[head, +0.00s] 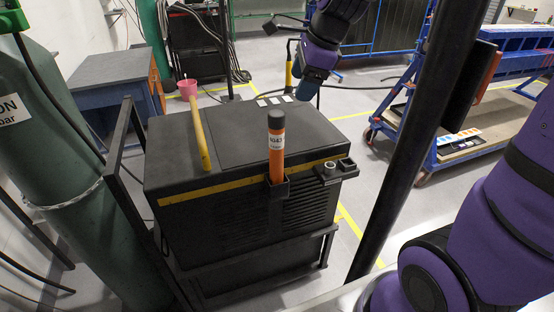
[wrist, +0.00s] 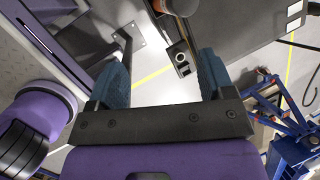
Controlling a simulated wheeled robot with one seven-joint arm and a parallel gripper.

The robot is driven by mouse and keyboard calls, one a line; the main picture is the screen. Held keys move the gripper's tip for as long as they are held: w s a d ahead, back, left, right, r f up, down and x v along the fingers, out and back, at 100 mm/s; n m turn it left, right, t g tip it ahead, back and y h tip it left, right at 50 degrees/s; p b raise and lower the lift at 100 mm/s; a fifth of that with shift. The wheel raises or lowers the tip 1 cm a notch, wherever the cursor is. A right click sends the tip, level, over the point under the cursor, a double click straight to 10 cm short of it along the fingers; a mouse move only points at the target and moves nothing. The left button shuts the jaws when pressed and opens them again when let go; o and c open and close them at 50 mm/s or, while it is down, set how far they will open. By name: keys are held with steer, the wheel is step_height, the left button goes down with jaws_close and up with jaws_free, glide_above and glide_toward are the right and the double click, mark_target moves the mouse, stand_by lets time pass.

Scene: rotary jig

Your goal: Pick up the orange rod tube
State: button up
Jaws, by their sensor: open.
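The orange rod tube (head: 276,155) stands upright in a black holder (head: 277,188) on the front edge of the black cabinet. It has a dark cap and a white label. In the wrist view a dark round end with an orange edge, probably the tube (wrist: 178,6), shows at the top edge, partly cut off. My gripper (wrist: 163,64) is open, with two blue fingers spread and nothing between them. In the head view my gripper (head: 309,86) is above and behind the cabinet's far right corner, apart from the tube.
A yellow-handled tool (head: 201,135) lies along the left of the black cabinet (head: 250,215). A small black bracket with a ring (head: 329,170) sits right of the tube. A dark post (head: 418,150) rises at right. A green cylinder (head: 60,150) stands left; a blue cart (head: 455,150) is right.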

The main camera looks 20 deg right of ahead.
mark_target(280, 114)
steer(key=w+f+m, duration=0.2)
steer(key=f, duration=0.1)
steer(key=w+a+f+m, duration=0.1)
steer(key=w+f+m, duration=0.1)
steer(key=f, duration=0.1)
steer(key=w+f+m, duration=0.2)
steer(key=f, duration=0.1)
steer(key=shift+w+a, duration=0.2)
steer(key=shift+w, duration=0.2)
steer(key=shift+x, duration=2.8)
steer(key=shift+s+a, duration=0.15)
steer(key=shift+a, duration=0.05)
jaws_close()
